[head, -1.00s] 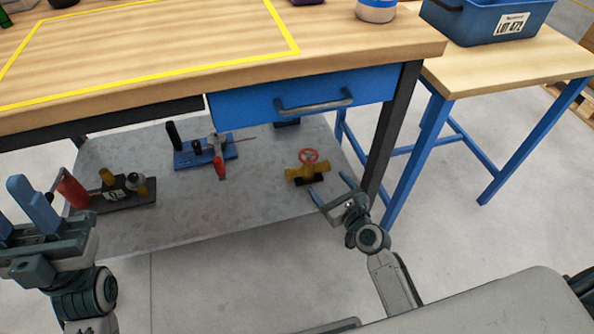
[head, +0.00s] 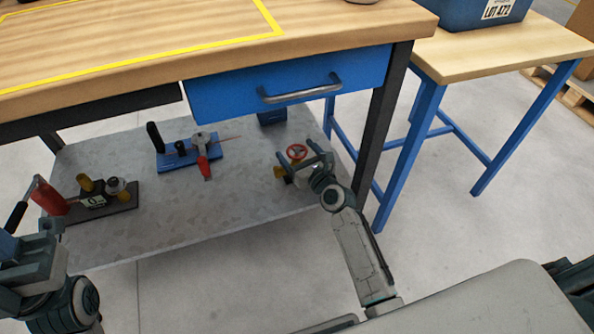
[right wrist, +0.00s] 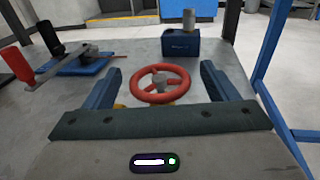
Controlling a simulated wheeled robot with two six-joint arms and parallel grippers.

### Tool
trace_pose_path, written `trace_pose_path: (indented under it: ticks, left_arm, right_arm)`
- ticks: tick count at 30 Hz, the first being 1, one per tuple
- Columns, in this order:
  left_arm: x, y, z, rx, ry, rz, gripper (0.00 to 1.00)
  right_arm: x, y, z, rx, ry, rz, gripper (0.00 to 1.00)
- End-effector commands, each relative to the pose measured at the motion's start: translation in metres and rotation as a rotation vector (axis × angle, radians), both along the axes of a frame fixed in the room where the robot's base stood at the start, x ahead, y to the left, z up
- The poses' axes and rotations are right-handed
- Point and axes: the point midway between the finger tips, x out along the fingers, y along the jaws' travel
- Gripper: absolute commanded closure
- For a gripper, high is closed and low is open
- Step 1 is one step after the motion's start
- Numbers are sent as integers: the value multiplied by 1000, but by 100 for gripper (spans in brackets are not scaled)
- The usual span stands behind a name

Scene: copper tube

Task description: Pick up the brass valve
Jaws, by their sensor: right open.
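The brass valve (head: 280,171) with its red handwheel (head: 297,152) stands on the grey lower shelf under the workbench. In the right wrist view the red handwheel (right wrist: 160,84) lies between the two blue-grey fingers, and the yellow body is mostly hidden below it. My right gripper (head: 304,160) is open and reaches over the valve, one finger on each side; I cannot tell whether the fingers touch it. My left gripper (head: 18,245) is at the lower left edge, partly cut off, away from the valve.
A blue fixture with a red-handled tool (head: 190,150) and a dark fixture (head: 105,197) sit on the shelf (head: 190,222). A small blue block (head: 271,117) stands behind the valve. The blue drawer (head: 290,84) hangs above, and a dark table leg (head: 378,130) is close to the right.

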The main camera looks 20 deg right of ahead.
Motion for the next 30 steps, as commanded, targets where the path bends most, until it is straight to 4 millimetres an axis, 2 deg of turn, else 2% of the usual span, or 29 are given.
trace_pose_path:
  ticks: [8, 11, 18, 21, 30]
  left_arm:
    - [0, 0, 0, 1, 3, 2, 64]
    - [0, 0, 0, 0, 1, 2, 64]
    - [-1, 0, 0, -2, -1, 2, 64]
    - [-1, 0, 0, -3, -2, 2, 64]
    - [-1, 0, 1, -3, -2, 2, 64]
  right_arm:
    - [5, 1, 0, 0, 1, 0, 20]
    - [5, 1, 0, 0, 1, 0, 36]
    - [4, 1, 0, 0, 1, 0, 83]
    - [4, 1, 0, 0, 1, 0, 100]
    - [5, 1, 2, -1, -2, -1, 100]
